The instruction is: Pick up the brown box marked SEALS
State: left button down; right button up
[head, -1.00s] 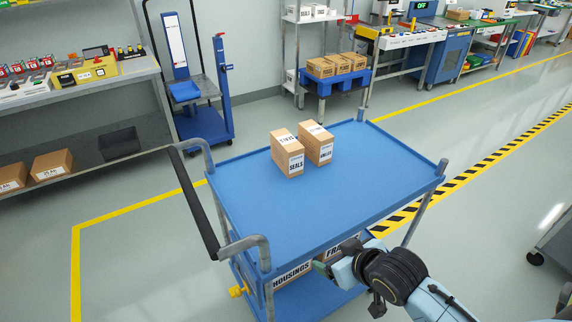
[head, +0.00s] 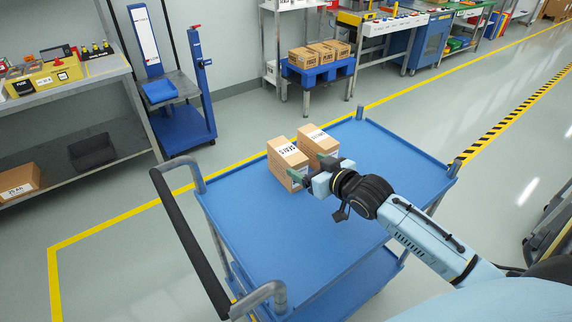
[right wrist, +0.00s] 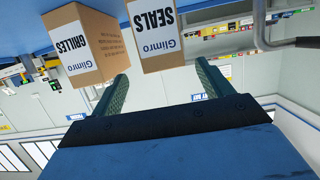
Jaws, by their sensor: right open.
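The brown SEALS box (head: 287,160) stands on the blue cart top (head: 262,225), the left one of two boxes. Its white SEALS label faces my right gripper in the right wrist view (right wrist: 163,38). My right gripper (head: 311,168) is open and empty, just in front of the box and partly covering its front. In the right wrist view its two green fingers (right wrist: 163,88) are spread, with the SEALS box ahead between their lines. I cannot tell whether a fingertip touches it. My left gripper is not in view.
A brown GRILLES box (right wrist: 80,48) stands close to the right of the SEALS box; it also shows in the head view (head: 318,140). The cart top's front and right parts are clear.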

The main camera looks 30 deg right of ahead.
aim_at(302, 163)
jog(key=x, duration=0.2)
jog(key=shift+w+f, duration=0.1)
jog(key=shift+w, duration=0.15)
jog(key=shift+w+f, duration=0.15)
jog(key=shift+w, duration=0.2)
jog(key=shift+w+f+b, duration=0.1)
jog(key=shift+w+b, duration=0.25)
jog(key=x, duration=0.1)
jog(key=b+x, duration=0.1)
jog(key=x, duration=0.1)
jog(key=shift+w+a+f, duration=0.15)
jog(key=shift+a+f, duration=0.1)
jog(key=shift+f, duration=0.05)
jog(key=shift+w+f, duration=0.1)
jog(key=shift+w, duration=0.25)
jog(key=c, duration=1.3)
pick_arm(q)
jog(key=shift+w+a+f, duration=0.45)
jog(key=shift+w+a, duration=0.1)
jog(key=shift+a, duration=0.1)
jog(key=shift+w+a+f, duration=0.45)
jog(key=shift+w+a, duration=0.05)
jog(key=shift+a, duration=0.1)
